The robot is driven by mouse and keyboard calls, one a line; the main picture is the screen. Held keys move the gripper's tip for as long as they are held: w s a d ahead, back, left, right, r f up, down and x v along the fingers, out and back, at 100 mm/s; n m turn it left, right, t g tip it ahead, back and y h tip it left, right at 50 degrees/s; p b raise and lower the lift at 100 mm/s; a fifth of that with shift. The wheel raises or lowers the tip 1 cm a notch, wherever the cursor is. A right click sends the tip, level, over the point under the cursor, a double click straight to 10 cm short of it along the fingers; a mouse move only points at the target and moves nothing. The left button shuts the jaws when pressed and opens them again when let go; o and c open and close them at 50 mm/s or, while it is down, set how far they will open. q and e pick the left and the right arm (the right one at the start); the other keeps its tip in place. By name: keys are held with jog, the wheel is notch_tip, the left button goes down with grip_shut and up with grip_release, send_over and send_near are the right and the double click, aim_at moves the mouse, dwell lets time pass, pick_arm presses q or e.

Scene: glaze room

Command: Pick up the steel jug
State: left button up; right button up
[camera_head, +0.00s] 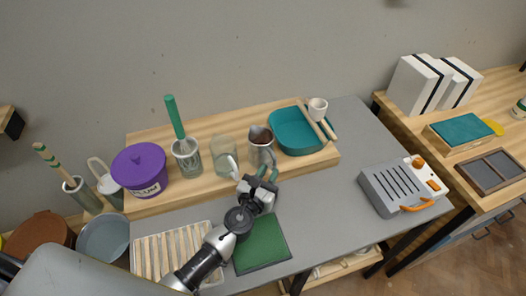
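The steel jug (262,154) stands upright on the raised wooden shelf at the back of the grey table, with its dark open mouth facing up. The gripper hides a little of the area in front of the jug's base. My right gripper is not in view.
A glass with a green-handled whisk (177,120) and a purple tub (139,168) stand left. A green mat (262,246) and slatted rack (150,257) lie in front. A grey appliance (390,187) is right.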

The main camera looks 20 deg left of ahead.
aim_at(274, 158)
pick_arm(q)
jog(key=w, duration=0.2)
jog(key=w+d, duration=0.1)
jog(key=w, duration=0.1)
jog(key=shift+s+r, duration=0.1)
grip_shut()
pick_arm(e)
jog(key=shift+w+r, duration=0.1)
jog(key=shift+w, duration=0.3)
pick_arm(q)
jog(key=shift+r, duration=0.2)
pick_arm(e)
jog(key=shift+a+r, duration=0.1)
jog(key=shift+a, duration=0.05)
pick_arm(q)
jog(key=shift+a+r+p, duration=0.1)
jog(key=shift+r+p, duration=0.95)
jog(key=shift+r, duration=0.1)
notch_tip(274, 158, up, 2)
jog(key=shift+r+p, duration=0.1)
jog(key=shift+p, duration=0.8)
jog(key=s+d+r+p, duration=0.3)
jog(key=s+d+r, duration=0.3)
jog(key=s, duration=0.3)
jog(key=shift+s+d+p, duration=0.15)
jog(key=shift+s+p, duration=0.25)
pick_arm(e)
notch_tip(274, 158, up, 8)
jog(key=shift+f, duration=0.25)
